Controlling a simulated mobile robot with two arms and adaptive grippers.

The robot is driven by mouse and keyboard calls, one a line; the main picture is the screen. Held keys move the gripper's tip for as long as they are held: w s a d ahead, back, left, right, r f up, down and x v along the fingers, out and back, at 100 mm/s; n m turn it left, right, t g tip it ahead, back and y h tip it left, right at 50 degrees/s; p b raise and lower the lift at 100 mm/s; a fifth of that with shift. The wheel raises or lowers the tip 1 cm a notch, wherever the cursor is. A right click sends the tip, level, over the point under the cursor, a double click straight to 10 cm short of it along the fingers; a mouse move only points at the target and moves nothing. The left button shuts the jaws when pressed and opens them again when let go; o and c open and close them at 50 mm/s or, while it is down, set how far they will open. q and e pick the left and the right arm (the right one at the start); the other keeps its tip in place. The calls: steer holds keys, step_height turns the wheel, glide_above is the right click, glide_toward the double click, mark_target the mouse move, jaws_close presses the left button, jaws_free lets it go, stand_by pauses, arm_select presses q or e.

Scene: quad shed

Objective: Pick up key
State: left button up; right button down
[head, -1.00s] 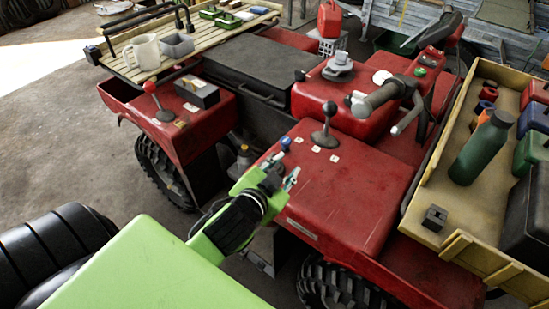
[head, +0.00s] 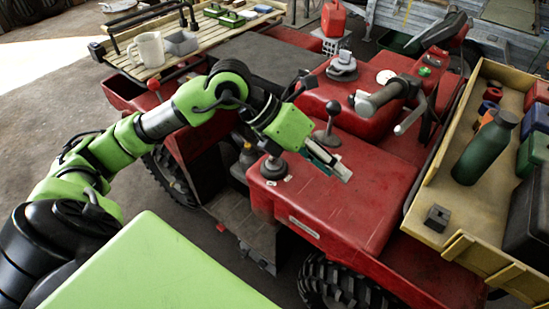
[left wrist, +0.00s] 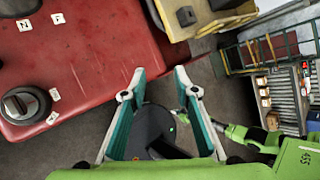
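I cannot make out a key for certain. A round dark switch (head: 273,167) sits on the red quad's near left corner. In the left wrist view a round dial (left wrist: 25,104) with a raised grey ridge stands beside small white labels. My left gripper (head: 330,162) hangs over the red bodywork, right of the switch and in front of the black-knobbed lever. In the left wrist view its two teal-and-white fingers (left wrist: 158,88) are spread, with nothing between them.
The red quad (head: 345,205) fills the middle. Its handlebar (head: 385,97) and black-knobbed lever (head: 328,125) stand up near my left gripper. A yellow tray (head: 425,228) with a green bottle (head: 485,148) lies right. A slatted rack (head: 165,65) holds a mug (head: 148,50).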

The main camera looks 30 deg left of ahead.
arm_select(q)
steer(key=w+a+f+y, duration=0.1)
steer(key=a+y, duration=0.2)
steer(key=a, duration=0.4)
steer(key=n+y+p, duration=0.1)
steer(key=n+y, duration=0.1)
steer(key=y, duration=0.3)
glide_above(271, 158)
step_height(271, 158, down, 7)
steer(key=shift+f+p, duration=0.45)
steer(key=shift+f, duration=0.15)
steer(key=p+x, duration=0.1)
steer(key=x, duration=0.2)
steer(key=shift+w+a+f, duration=0.1)
steer(key=shift+w+f, duration=0.05)
steer(key=shift+f, duration=0.15)
steer(key=shift+w+f, duration=0.15)
steer(key=shift+f, duration=0.2)
jaws_close()
